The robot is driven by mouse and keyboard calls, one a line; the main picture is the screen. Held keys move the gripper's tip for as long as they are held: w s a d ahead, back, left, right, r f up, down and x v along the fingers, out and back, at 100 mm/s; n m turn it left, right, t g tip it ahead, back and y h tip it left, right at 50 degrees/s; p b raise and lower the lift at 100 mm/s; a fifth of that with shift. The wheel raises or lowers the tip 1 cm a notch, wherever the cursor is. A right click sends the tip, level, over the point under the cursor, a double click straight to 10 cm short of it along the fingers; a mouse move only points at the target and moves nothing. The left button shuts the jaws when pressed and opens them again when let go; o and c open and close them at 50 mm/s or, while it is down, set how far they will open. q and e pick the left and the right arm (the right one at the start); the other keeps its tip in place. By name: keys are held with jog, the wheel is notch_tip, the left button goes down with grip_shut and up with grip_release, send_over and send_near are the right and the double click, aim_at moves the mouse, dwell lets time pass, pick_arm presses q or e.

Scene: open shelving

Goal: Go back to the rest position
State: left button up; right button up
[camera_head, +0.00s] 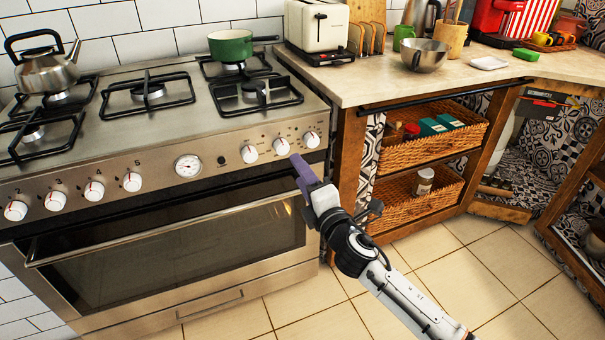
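My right arm comes in from the lower right. Its gripper (310,182) is in front of the right end of the oven, just below the control knobs. A purple part (303,172) shows at its tip. I cannot tell whether this is a finger or a held object, nor whether the gripper is open or shut. My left gripper is not in view.
The stove (150,130) carries a kettle (46,70) and a green pot (231,45). Its oven handle (160,232) sticks out. The counter (400,80) holds a toaster (318,25) and metal bowl (425,55). Wicker baskets (425,152) fill the shelving below. The tiled floor (480,280) is clear.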

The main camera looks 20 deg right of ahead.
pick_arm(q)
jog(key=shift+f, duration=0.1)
pick_arm(e)
jog(key=shift+s, duration=0.2)
pick_arm(q)
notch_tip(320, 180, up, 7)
jog(key=p, duration=0.9)
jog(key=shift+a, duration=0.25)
pick_arm(e)
jog(key=s+a+f+m+g, duration=0.2)
jog(key=s+f+m, duration=0.3)
jog(key=s, duration=0.6)
jog(key=s+a+f+m+g+y, duration=0.1)
jog(key=s+f+m+g, duration=0.3)
jog(key=s, duration=0.7)
jog(key=s+a+f+m+g+y, duration=0.1)
jog(key=s+a+f+m+g, duration=0.2)
jog(key=s+f+m, duration=0.4)
jog(key=s+m, duration=0.2)
jog(key=s, duration=0.2)
jog(key=shift+s+a+f, duration=0.2)
jog(key=shift+s+f, duration=0.1)
jog(key=shift+f, duration=0.05)
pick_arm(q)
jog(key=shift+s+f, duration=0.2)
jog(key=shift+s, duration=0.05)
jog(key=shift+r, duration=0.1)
